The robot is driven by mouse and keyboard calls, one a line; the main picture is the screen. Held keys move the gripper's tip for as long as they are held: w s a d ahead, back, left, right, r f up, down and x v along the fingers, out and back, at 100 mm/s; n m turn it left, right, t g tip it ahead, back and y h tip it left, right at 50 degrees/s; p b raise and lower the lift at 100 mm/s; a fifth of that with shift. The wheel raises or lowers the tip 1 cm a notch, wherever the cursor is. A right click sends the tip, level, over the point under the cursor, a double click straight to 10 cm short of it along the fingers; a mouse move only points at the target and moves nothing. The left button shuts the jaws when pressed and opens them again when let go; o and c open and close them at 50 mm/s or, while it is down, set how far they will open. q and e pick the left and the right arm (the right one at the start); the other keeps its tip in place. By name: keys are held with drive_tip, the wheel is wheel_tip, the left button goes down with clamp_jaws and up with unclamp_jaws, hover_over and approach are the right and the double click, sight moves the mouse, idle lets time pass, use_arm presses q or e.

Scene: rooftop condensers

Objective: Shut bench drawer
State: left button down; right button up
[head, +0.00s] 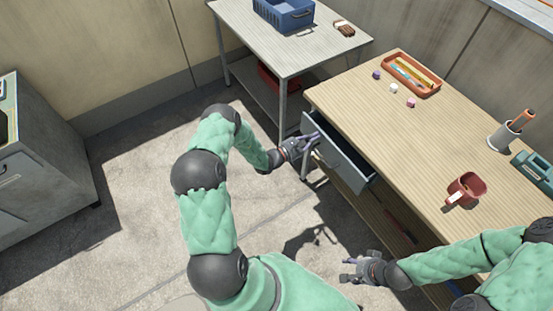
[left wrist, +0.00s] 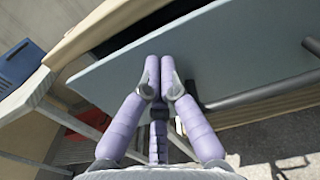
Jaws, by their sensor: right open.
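The bench drawer (head: 348,172) has a grey-blue front with a bar handle and stands partly open below the wooden bench top (head: 390,130). A dark gap shows behind its front. My left gripper (head: 314,140) is at the far end of the drawer front. In the left wrist view my left gripper (left wrist: 160,62) has its purple fingers together, empty, with the tips over the drawer front (left wrist: 230,50); I cannot tell if they touch it. The handle (left wrist: 260,92) lies to the right of the fingers. My right gripper (head: 350,270) is open and empty, low beside the bench.
A side table (head: 290,45) holds a blue crate (head: 284,14).

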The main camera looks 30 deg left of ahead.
use_arm(q)
drive_tip(key=b+x, duration=0.1)
drive_tip(key=x, duration=0.4)
drive_tip(key=shift+w+d, duration=0.15)
drive_tip(key=shift+w, duration=0.15)
drive_tip(key=shift+w+d, duration=0.1)
drive_tip(key=shift+w, duration=0.1)
drive_tip(key=shift+r, duration=0.1)
drive_tip(key=shift+r, duration=0.1)
